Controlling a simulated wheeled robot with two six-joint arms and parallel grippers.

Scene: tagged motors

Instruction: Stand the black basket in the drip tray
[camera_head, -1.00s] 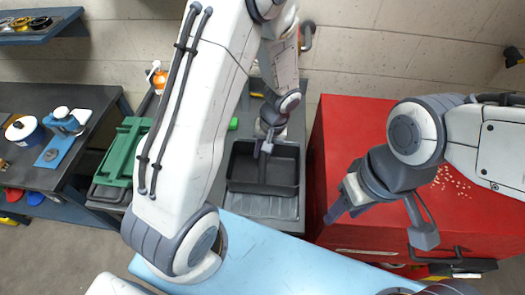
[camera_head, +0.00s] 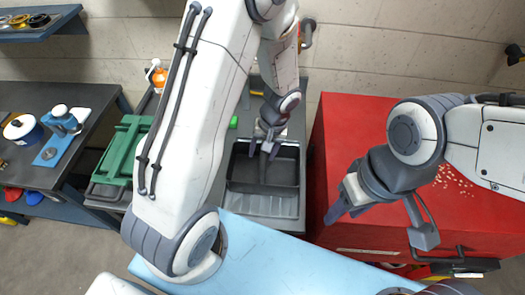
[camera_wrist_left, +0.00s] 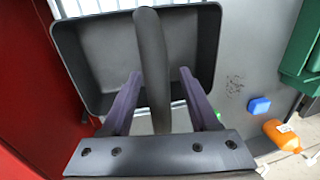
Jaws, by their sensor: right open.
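The black basket (camera_head: 285,172) stands in the grey ribbed drip tray (camera_head: 272,206), whose front part shows bare; I cannot tell whether all its edges sit inside. The left wrist view shows the basket (camera_wrist_left: 85,60) with its thick handle (camera_wrist_left: 152,60) running between my left fingers. My left gripper (camera_head: 264,151) is open over the basket. Its two fingers also show in the left wrist view (camera_wrist_left: 158,75), one on each side of the handle with gaps. My right gripper (camera_head: 380,225) is open and empty over the front left of the red cabinet.
The red cabinet (camera_head: 400,120) stands right beside the tray's counter. A green crate (camera_head: 127,150) lies to the left, with an orange bottle (camera_head: 157,75) behind it. A light blue surface (camera_head: 270,260) is in front. A blue cap-like thing (camera_wrist_left: 259,106) lies near the basket.

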